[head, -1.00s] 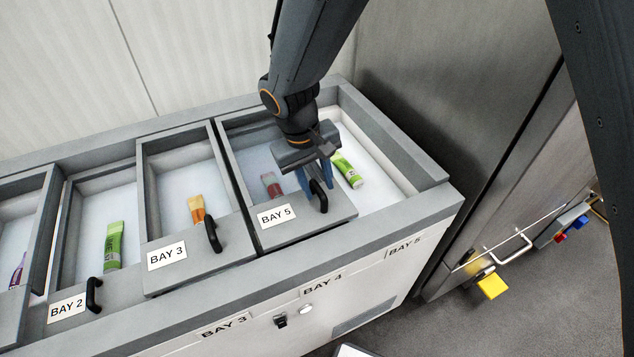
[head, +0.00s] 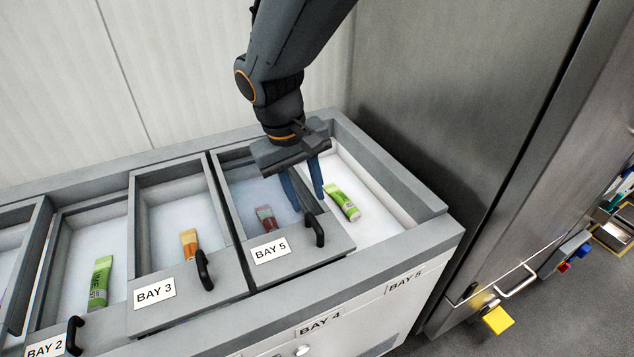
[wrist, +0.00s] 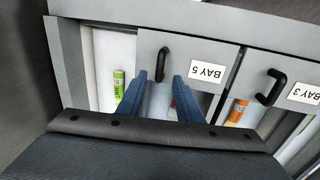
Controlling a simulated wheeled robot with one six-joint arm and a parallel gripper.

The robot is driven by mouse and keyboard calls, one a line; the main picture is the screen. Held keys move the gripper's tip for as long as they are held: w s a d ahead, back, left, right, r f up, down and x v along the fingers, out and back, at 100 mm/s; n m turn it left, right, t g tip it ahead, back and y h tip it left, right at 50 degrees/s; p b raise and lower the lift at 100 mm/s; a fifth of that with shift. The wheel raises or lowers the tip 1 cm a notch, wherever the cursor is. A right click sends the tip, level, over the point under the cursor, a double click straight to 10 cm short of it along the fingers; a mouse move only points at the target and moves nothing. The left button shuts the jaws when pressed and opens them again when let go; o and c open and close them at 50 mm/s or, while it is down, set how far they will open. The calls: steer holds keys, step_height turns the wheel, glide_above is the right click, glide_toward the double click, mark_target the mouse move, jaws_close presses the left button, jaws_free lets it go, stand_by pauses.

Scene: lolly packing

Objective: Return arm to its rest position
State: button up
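My gripper (head: 304,190) hangs over the BAY 5 sliding lid (head: 285,257) of the freezer. Its two blue fingers are apart with nothing between them. In the wrist view the open fingers (wrist: 157,92) point toward the lid's black handle (wrist: 161,64), which stands clear beyond the tips. My arm reaches down from the top of the head view, bent at the elbow.
The chest freezer (head: 240,321) holds several lolly packs: green ones (head: 342,201) (head: 100,283), an orange one (head: 189,243) and a reddish one (head: 266,218) under the BAY 5 lid. A steel cabinet (head: 470,110) stands close on the right. Its handle carries a yellow tag (head: 497,320).

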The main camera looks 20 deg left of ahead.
steer(key=w+d+m, duration=0.2)
steer(key=w+d, duration=0.1)
steer(key=d, duration=0.8)
steer(key=w+d+m, duration=0.3)
steer(key=d, duration=0.8)
steer(key=s+d+f+m, duration=0.1)
steer(key=s+d+m, duration=0.1)
steer(key=d, duration=0.7)
steer(key=s+d+f+m+y, duration=0.1)
steer(key=s+d, duration=0.3)
steer(key=d, duration=0.6)
steer(key=shift+s+m+b, duration=0.15)
steer(key=shift+m+b, duration=0.25)
steer(key=shift+m, duration=0.5)
steer(key=shift+d+f, duration=0.1)
